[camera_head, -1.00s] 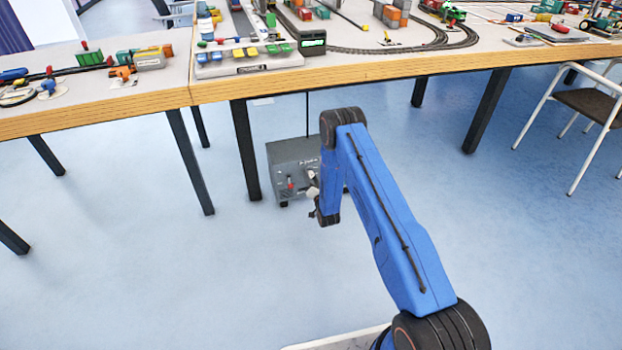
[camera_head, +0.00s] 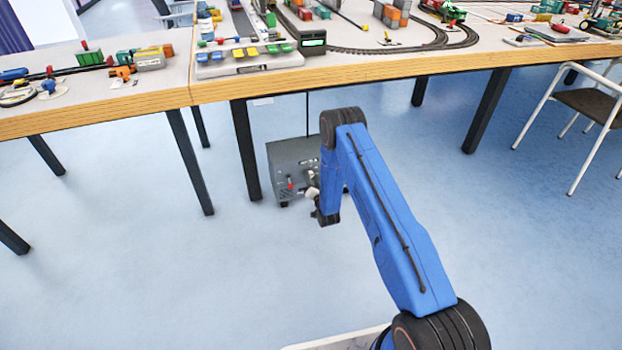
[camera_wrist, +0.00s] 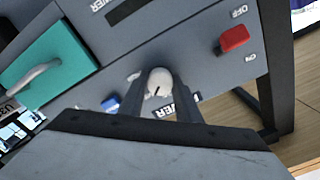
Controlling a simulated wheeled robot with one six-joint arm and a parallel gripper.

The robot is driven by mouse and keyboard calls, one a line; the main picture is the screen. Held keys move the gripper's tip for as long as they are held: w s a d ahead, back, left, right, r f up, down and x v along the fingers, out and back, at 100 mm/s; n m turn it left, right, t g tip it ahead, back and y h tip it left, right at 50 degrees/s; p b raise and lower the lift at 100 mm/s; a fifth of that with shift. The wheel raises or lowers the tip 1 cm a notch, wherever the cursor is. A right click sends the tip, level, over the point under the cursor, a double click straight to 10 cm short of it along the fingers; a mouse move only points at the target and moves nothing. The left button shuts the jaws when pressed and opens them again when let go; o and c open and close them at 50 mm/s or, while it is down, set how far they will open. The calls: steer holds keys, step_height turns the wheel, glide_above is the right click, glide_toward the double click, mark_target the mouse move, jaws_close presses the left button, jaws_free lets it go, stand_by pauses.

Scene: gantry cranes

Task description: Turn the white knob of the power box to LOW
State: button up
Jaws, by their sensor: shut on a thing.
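The power box (camera_head: 283,162) is a grey box on the floor under the table, partly hidden behind my arm. In the wrist view its grey front panel (camera_wrist: 190,40) fills much of the picture, tilted. The white knob (camera_wrist: 158,80) has a dark pointer line and sits between the two dark fingers of my gripper (camera_wrist: 160,92), which is shut on it. The label beside the knob is partly covered by a finger, and I cannot read the setting. In the head view my gripper (camera_head: 312,192) is at the box's front.
A red switch (camera_wrist: 234,38) marked OFF and ON, a teal panel with a handle (camera_wrist: 48,65) and a blue part (camera_wrist: 110,103) are on the box front. A dark table leg (camera_head: 245,150) stands left of the box. The floor in front is clear.

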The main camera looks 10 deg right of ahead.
steer(key=n, duration=1)
steer(key=shift+n, duration=0.3)
stand_by(0.4)
steer(key=o, duration=1.1)
steer(key=shift+c, duration=0.2)
steer(key=s+d, duration=0.1)
steer(key=s, duration=1.6)
steer(key=shift+s+d, duration=0.15)
steer(key=shift+d, duration=0.15)
